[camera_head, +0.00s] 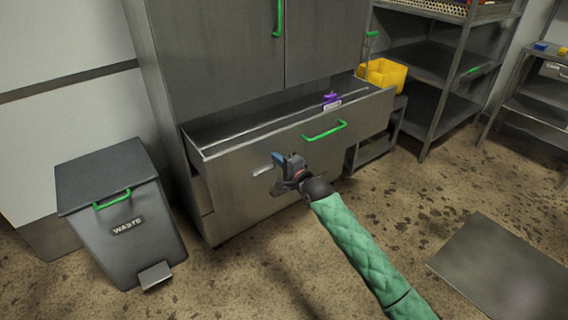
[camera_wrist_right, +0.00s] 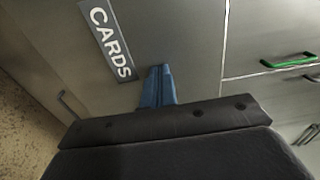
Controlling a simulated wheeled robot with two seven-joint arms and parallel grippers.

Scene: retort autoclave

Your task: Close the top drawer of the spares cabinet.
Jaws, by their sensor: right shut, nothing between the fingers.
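The spares cabinet (camera_head: 215,55) is grey steel with two upper doors. Its top drawer (camera_head: 235,185) is pulled out under the doors, and its open inside shows. The drawer front has a green bar handle (camera_head: 325,132) and a small label (camera_head: 262,170). My right gripper (camera_head: 278,160) is shut and empty, at the drawer front, left of and below the handle. In the wrist view its blue fingertips (camera_wrist_right: 160,80) point at a grey front beside a "CARDS" label (camera_wrist_right: 110,42). I cannot tell whether they touch it. My left gripper is out of view.
A purple item (camera_head: 331,100) shows at the drawer's back right. A grey waste bin (camera_head: 125,215) stands left of the cabinet. A yellow bin (camera_head: 383,75) and a shelf rack (camera_head: 435,70) stand right. A flat grey plate (camera_head: 505,270) lies on the right floor.

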